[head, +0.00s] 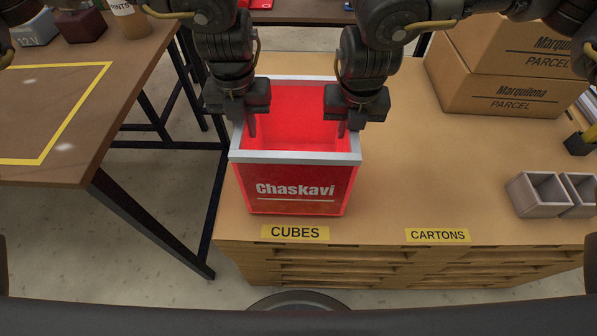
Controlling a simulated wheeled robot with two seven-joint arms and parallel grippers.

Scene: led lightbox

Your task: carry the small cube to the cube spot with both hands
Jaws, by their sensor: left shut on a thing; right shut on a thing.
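The small cube (296,188) is a red, glowing, open-topped box with a pale grey rim and the word "Chaskavi" on its front. It is upright above the left part of the tan pallet top, behind the yellow CUBES label (295,232). I cannot tell whether its base touches the top. My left gripper (246,124) is shut on the cube's left wall. My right gripper (347,126) is shut on its right wall. The inner fingers show inside the box; the outer fingers are mostly hidden.
A yellow CARTONS label (437,236) is on the pallet's front edge, with clear surface behind it. Parcel boxes (510,95) stand at the back right. Small grey open bins (538,194) are at the right. A brown table (110,135) with a yellow outline stands left, across a gap.

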